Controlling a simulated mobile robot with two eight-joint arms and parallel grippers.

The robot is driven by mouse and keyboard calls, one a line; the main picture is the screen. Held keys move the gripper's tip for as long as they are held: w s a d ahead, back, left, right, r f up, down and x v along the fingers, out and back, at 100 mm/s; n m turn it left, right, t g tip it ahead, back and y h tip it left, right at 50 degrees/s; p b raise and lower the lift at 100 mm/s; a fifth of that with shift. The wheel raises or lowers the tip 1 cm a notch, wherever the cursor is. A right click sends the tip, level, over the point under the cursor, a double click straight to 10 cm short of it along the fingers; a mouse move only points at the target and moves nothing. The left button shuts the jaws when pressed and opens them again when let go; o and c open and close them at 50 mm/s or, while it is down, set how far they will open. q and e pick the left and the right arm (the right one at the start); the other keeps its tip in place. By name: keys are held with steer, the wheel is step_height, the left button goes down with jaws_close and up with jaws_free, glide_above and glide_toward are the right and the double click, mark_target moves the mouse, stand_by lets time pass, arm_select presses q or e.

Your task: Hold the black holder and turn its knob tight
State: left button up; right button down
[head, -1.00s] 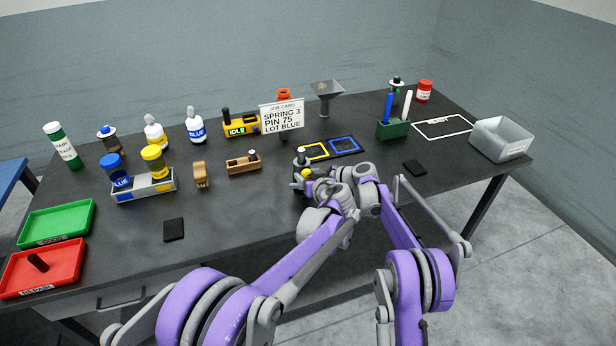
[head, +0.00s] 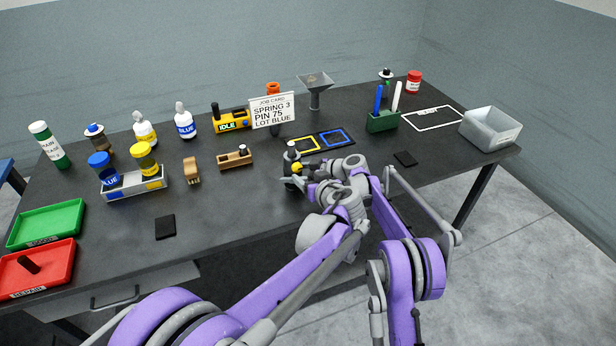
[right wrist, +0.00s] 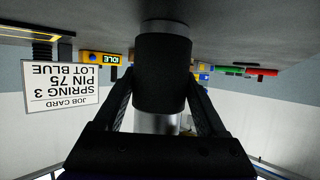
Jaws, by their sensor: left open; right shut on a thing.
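The black holder (head: 291,155) stands upright on the table in front of the job card, with a pale top and a yellow knob (head: 297,167) on its near side. In the right wrist view, the holder's black cylindrical body (right wrist: 162,75) is between the fingers of my right gripper (right wrist: 162,88), which is shut on it. A silvery part shows below the black body in that upside-down view. My left gripper (head: 306,181) is open, close to the knob on the near side. Whether it touches the knob cannot be told. The arms hide the holder's lower part.
The job card (head: 273,111) reads spring 3, pin 75, lot blue. Yellow and blue outlined squares (head: 333,138) lie just behind the holder. A wooden block (head: 235,160) is to the left, a green pen box (head: 383,122) to the right.

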jaws_free()
steer(key=shift+d, duration=0.1)
